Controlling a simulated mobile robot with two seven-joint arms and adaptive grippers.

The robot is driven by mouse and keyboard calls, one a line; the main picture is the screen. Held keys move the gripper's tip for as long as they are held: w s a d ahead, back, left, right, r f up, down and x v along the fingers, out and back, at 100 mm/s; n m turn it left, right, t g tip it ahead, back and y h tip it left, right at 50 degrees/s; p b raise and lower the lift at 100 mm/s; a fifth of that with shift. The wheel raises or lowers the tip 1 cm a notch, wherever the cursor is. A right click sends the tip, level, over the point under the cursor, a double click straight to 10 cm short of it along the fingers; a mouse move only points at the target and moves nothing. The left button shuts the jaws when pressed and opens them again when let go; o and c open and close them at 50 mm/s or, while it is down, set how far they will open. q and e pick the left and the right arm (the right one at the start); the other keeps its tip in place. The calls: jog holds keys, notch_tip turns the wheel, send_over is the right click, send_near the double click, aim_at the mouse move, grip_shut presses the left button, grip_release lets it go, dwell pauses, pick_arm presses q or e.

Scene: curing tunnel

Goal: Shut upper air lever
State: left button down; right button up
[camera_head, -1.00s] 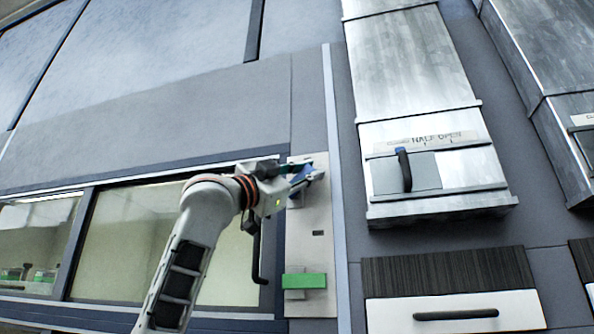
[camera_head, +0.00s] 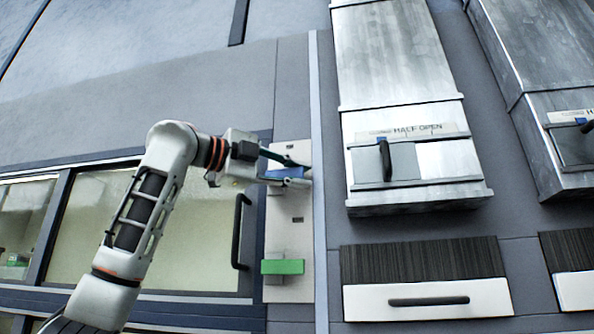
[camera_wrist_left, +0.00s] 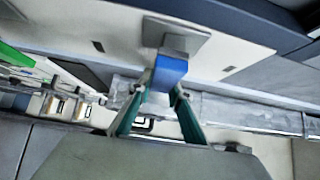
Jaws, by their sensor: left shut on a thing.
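The upper air lever has a blue handle (camera_head: 284,173) on a pale upright panel (camera_head: 290,236) beside the window. The handle lies about level across the panel. My left gripper (camera_head: 300,174) comes in from the left and is shut on the blue handle, with one finger above it and one below. In the left wrist view the blue handle (camera_wrist_left: 171,70) sits between the two green-tipped fingers (camera_wrist_left: 161,88), in front of its square grey mount (camera_wrist_left: 176,38). A green lever (camera_head: 283,267) lies level lower on the same panel. My right gripper is not in view.
A metal duct with a black slide handle (camera_head: 385,160) and a "HALF OPEN" label stands right of the panel. A second duct (camera_head: 530,90) is farther right. A dark vertical door handle (camera_head: 240,231) is close left of the panel. A white drawer (camera_head: 428,299) is below.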

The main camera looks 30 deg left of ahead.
pick_arm(q)
jog(key=shift+f, duration=0.2)
dwell(0.4)
jog(key=c, duration=1.8)
grip_release()
jog(key=shift+c, duration=0.2)
jog(key=shift+s, duration=0.1)
jog(key=v, duration=1.1)
jog(key=shift+s+a+r, duration=0.2)
jog(key=shift+s, duration=0.15)
